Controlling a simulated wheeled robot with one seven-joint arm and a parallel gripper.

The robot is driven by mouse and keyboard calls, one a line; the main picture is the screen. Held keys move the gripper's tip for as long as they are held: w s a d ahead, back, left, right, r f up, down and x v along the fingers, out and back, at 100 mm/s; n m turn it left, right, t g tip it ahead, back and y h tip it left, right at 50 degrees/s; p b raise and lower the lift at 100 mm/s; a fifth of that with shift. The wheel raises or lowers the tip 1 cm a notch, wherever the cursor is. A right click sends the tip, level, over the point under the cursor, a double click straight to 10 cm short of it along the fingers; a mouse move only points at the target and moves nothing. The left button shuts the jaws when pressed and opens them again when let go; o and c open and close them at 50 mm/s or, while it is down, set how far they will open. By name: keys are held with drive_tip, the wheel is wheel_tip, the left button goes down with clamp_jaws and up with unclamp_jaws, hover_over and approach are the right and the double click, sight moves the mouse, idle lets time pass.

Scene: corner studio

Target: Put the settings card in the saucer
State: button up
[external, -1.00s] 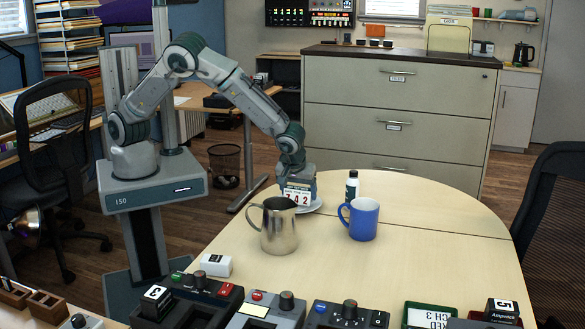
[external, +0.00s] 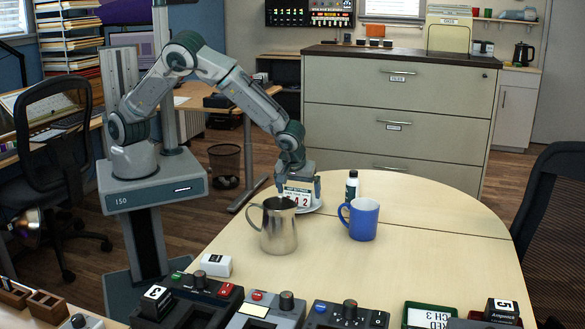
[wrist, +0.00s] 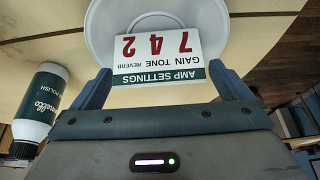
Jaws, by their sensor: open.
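The settings card (external: 300,192), white with a green header and red 7 4 2, stands at the saucer (external: 316,208), partly hidden by the steel pitcher. In the wrist view the card (wrist: 157,57) appears upside down over the white saucer (wrist: 103,25), its figures over the dish. My gripper (external: 300,184) is open, with one finger on each side of the card. In the wrist view the fingers of my gripper (wrist: 163,88) are spread wider than the card, with gaps at both sides. The card's contact with the saucer is hard to see.
The steel pitcher (external: 278,228) stands just in front of the saucer. A blue mug (external: 360,220) and a polish bottle (external: 351,187) stand to its right; the bottle (wrist: 42,105) is close to my gripper. Control boxes (external: 265,310) line the near edge. The table's right side is clear.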

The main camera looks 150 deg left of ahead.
drive_tip(key=v, duration=1.1)
drive_tip(key=shift+w+r+b, duration=0.15)
drive_tip(key=shift+r+b, duration=0.05)
drive_tip(key=shift+b, duration=0.2)
drive_tip(key=shift+d, duration=0.15)
drive_tip(key=d+r+m+t+h, duration=0.1)
drive_tip(key=d+r+m, duration=0.25)
drive_tip(key=d, duration=0.35)
drive_tip(key=d+r+m+t+h, duration=0.1)
drive_tip(key=d+r+m+t, duration=0.1)
drive_tip(key=d+m, duration=0.45)
drive_tip(key=d+r+m+t, duration=0.1)
drive_tip(key=d+r+m, duration=0.1)
drive_tip(key=d, duration=0.7)
drive_tip(key=s+d+r+m+t, duration=0.1)
drive_tip(key=s+d+m, duration=0.4)
drive_tip(key=d+m, duration=0.2)
drive_tip(key=s+d+r+m+t+h, duration=0.1)
drive_tip(key=s+d+m, duration=0.5)
drive_tip(key=d, duration=0.5)
drive_tip(key=shift+s+d+r+m, duration=0.2)
drive_tip(key=shift+d+r+m, duration=0.1)
drive_tip(key=shift+m, duration=0.8)
